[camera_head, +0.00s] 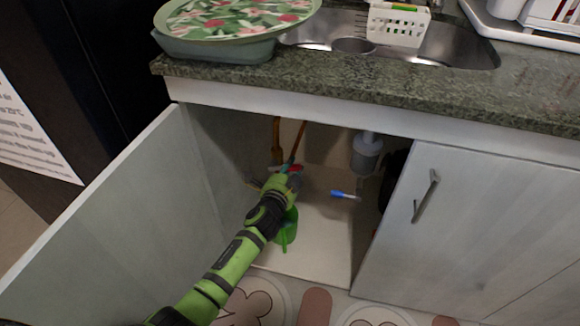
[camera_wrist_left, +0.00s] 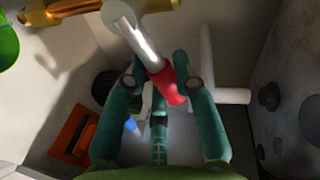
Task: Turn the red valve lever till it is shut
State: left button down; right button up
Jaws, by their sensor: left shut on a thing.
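The red valve lever (camera_wrist_left: 168,86) has a red grip on a silver metal stem (camera_wrist_left: 140,42). In the left wrist view it lies between the dark green fingers of my left gripper (camera_wrist_left: 160,68), which is shut on it. In the head view my left gripper (camera_head: 289,178) reaches into the open cabinet under the sink, and only a small red part of the lever (camera_head: 292,168) shows beside it. A brass pipe (camera_wrist_left: 82,7) runs behind the stem at the top of the wrist view. My right gripper is in neither view.
The open cabinet door (camera_head: 110,215) stands left of my arm; a closed door (camera_head: 470,225) is on the right. The countertop (camera_head: 330,85) overhangs the opening. A blue-tipped item (camera_head: 343,195) and a green object (camera_head: 287,230) are inside. A white pipe (camera_wrist_left: 230,95) is right of the gripper.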

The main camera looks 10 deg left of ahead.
pick_arm(q)
jog(key=shift+f+m+y+b, duration=0.6)
jog(key=shift+f+m+b, duration=0.35)
jog(key=shift+m, duration=0.75)
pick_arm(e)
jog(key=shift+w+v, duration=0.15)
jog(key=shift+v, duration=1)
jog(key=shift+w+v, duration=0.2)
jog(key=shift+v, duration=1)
pick_arm(q)
jog(key=shift+f, duration=0.15)
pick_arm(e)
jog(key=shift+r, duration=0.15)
pick_arm(q)
jog(key=c, duration=1)
grip_release()
jog(key=shift+o, duration=0.2)
jog(key=s+r, duration=0.2)
jog(key=s, duration=0.9)
jog(key=shift+s+a+r, duration=0.15)
jog(key=shift+s+r, duration=0.05)
jog(key=shift+s, duration=0.15)
